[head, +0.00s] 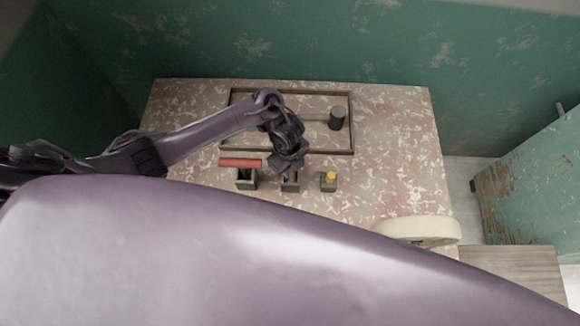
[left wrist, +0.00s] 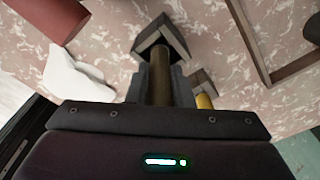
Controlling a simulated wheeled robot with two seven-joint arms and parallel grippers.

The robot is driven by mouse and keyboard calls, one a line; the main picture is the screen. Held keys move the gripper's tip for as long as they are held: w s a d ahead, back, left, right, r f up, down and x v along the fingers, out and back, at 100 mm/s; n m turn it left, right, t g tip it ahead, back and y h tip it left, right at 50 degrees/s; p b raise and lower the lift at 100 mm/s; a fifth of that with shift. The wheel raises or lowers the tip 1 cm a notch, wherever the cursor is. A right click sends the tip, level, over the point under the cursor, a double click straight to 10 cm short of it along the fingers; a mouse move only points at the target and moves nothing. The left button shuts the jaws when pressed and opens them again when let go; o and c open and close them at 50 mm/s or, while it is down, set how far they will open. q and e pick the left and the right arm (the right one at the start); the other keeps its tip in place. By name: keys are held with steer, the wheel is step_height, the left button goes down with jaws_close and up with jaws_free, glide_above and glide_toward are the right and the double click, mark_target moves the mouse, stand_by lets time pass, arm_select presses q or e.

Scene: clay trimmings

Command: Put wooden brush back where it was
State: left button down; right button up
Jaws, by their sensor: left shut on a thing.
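My left gripper (head: 285,166) is over the middle of a row of small dark holders on the table. In the left wrist view it is shut on a brown wooden rod (left wrist: 160,75), which I take to be the wooden brush. The rod's far end overlaps a dark square holder (left wrist: 175,37). I cannot tell whether it is inside or only above it. In the head view the gripper mostly hides the brush, above the middle holder (head: 290,186). My right gripper is not in view.
A left holder (head: 246,183) stands beside a red cylinder (head: 240,162). A right holder (head: 328,187) has a yellow piece (head: 330,176). Behind is a framed tray (head: 351,130) with a dark cylinder (head: 337,118). A cream rounded object (head: 420,230) is at front right.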

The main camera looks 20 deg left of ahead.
arm_select(q)
steer(key=shift+f, duration=0.25)
steer(key=c, duration=1.3)
jaws_free()
steer(key=r, duration=0.3)
steer(key=r+p, duration=0.1)
steer(key=r, duration=0.2)
steer(key=shift+w+a, duration=0.15)
steer(key=shift+w, duration=0.05)
steer(key=r+p, duration=0.4)
steer(key=r, duration=0.2)
steer(key=shift+a+r, duration=0.1)
steer(key=shift+a, duration=0.1)
